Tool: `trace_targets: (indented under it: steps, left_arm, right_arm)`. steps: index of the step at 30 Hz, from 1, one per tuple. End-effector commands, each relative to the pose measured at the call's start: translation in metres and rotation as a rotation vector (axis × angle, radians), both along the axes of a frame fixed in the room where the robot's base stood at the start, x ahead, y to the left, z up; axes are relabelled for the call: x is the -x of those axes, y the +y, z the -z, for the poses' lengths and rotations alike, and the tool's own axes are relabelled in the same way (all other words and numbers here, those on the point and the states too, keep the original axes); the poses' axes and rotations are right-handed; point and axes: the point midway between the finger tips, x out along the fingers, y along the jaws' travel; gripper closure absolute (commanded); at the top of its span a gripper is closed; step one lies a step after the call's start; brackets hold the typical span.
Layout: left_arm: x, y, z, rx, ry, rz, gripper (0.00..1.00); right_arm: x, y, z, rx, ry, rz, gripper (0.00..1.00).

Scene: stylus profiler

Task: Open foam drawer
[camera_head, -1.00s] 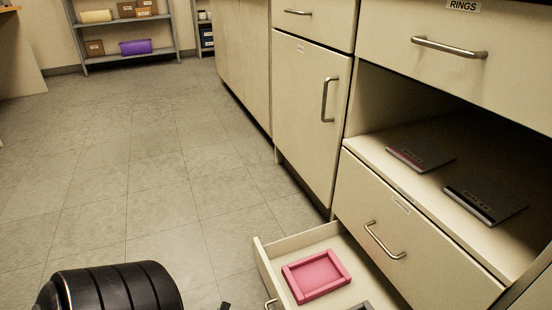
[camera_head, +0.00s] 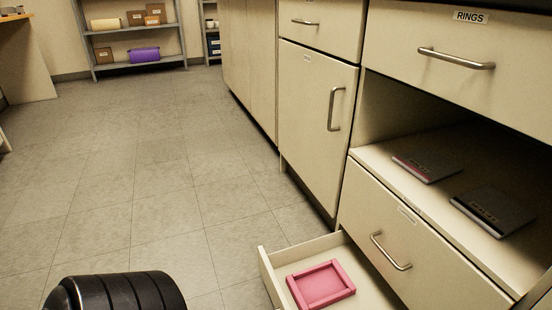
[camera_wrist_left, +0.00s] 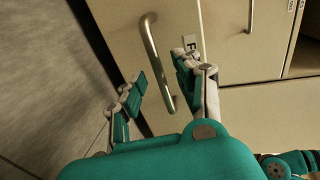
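The low drawer (camera_head: 294,244) stands open at the bottom of the head view, its front cut off by the picture edge. A pink foam frame (camera_head: 345,272) lies in it. In the left wrist view a drawer front (camera_wrist_left: 115,28) carries a vertical-looking metal bar handle (camera_wrist_left: 152,48) and a label (camera_wrist_left: 190,42) starting with "F". My left gripper (camera_wrist_left: 158,82) is open, its teal fingers on either side of the handle's lower part. Contact cannot be told.
A shut drawer (camera_head: 362,218) sits directly above the open one, under an open shelf (camera_head: 375,160) with two flat dark cases. A drawer labelled RINGS (camera_head: 400,40) and a cupboard door (camera_head: 312,125) are above and beside. Open floor (camera_head: 140,190) lies left.

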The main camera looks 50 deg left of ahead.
Motion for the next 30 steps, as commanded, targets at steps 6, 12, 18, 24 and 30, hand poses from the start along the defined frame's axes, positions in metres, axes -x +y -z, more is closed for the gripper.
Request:
trace_targets:
  steps: [6,12,18,24,30]
  left_arm:
    - [0.047,0.016,-0.009,-0.002,0.005,-0.001,0.67]
    - [0.077,0.027,-0.016,0.0,0.003,-0.001,0.67]
    - [0.088,0.031,-0.019,-0.001,0.001,-0.001,0.67]
    - [0.089,0.031,-0.019,-0.001,0.001,-0.001,0.67]
    - [0.089,0.031,-0.019,0.0,0.001,0.0,0.67]
  right_arm:
    - [0.0,0.0,0.0,-0.001,0.0,-0.001,0.06]
    - [0.0,0.0,0.0,-0.001,0.0,-0.001,0.06]
    - [0.0,0.0,0.0,-0.001,0.0,-0.001,0.06]
    - [0.0,0.0,0.0,-0.001,0.0,-0.001,0.06]
    - [0.0,0.0,0.0,-0.001,0.0,-0.001,0.06]
